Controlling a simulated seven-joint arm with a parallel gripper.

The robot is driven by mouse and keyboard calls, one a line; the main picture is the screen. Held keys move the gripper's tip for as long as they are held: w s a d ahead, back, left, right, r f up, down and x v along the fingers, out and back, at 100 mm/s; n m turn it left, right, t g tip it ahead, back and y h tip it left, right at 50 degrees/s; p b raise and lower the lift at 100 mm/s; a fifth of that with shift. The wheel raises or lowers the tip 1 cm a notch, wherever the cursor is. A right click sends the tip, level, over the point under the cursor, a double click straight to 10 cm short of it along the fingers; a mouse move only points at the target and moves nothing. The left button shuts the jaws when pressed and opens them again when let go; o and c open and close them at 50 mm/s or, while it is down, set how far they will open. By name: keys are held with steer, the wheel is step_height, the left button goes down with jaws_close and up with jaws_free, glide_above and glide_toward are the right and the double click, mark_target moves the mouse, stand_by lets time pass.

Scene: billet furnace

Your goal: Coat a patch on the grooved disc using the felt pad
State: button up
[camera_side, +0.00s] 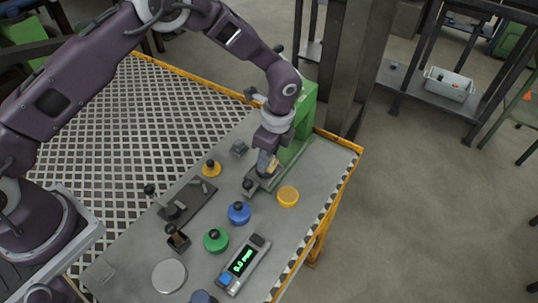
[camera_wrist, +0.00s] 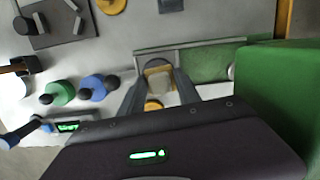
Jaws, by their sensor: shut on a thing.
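My gripper (camera_side: 265,168) points down beside the green machine at the far right end of the table. In the wrist view its two fingers are shut on a small cream and tan block (camera_wrist: 158,78), which looks like the felt pad; the fingers partly hide it. The pad is over or close to a grey plate (camera_side: 250,193) at the machine's foot; I cannot tell whether they touch. A plain light grey disc (camera_side: 169,275) lies flat near the table's front left, well away from my gripper. It may be the grooved disc, but no grooves are clear.
The green machine (camera_side: 300,130) stands right beside my gripper. A yellow round dish (camera_side: 287,196), blue pot (camera_side: 239,212), green pot (camera_side: 216,240) and a gauge reading 0.0 mm (camera_side: 243,264) are nearby. A dark tool tray (camera_side: 187,203) lies left, beside the grating (camera_side: 110,125).

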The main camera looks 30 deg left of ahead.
steer(key=shift+s+a, duration=0.25)
steer(key=shift+a, duration=0.35)
steer(key=shift+s+a, duration=0.25)
steer(key=shift+a, duration=0.35)
step_height(320, 180, up, 8)
steer(key=shift+r, duration=0.1)
